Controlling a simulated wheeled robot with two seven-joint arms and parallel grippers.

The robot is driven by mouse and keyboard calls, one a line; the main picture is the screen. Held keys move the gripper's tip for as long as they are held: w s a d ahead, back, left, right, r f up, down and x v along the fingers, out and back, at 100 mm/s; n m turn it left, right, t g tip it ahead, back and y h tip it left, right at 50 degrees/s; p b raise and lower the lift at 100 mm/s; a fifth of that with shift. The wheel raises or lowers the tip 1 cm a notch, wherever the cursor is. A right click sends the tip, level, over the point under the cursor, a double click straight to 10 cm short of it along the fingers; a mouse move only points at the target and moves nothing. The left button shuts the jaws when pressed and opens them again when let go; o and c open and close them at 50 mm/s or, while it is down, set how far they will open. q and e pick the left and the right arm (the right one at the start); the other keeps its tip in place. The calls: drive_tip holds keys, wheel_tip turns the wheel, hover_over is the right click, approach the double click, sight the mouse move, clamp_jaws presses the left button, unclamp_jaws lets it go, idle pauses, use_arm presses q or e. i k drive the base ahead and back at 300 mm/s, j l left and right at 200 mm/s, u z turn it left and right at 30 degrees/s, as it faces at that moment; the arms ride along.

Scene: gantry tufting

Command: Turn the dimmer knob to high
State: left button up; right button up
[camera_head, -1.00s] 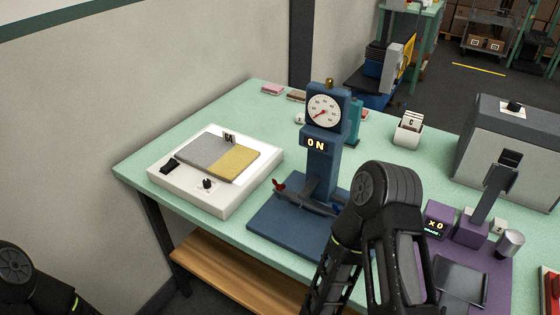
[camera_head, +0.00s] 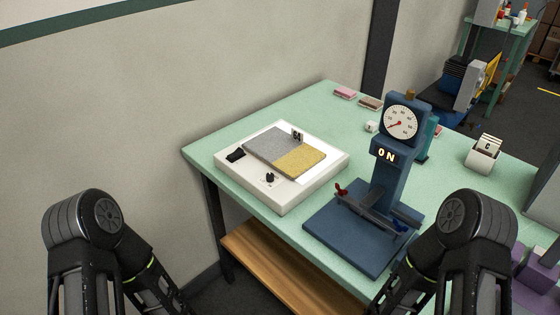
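A white light box (camera_head: 285,204) sits on the left part of the green table, with a grey panel (camera_head: 272,144) and a yellow panel (camera_head: 301,160) on its top. A small black knob (camera_head: 270,177) stands on the box's front face-up border; it appears to be the dimmer knob. Its pointer is too small to read. A black switch (camera_head: 236,155) is at the box's left corner. Both my arms show at the bottom, left and right, but neither gripper is in view. Nothing of mine touches the box or knob.
A blue press-like stand (camera_head: 354,232) with a dial and an "ON" display stands right of the box. A white card holder (camera_head: 482,156) and small pink (camera_head: 345,92) and brown (camera_head: 370,103) blocks lie farther back. The green table top (camera_head: 215,147) is clear around the box.

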sight(271, 177)
drive_tip(key=z, duration=1.45)
drive_tip(key=k+j+z, duration=0.1)
drive_tip(key=k+j, duration=0.5)
drive_tip(key=i+j, duration=0.1)
drive_tip(key=i, duration=0.4)
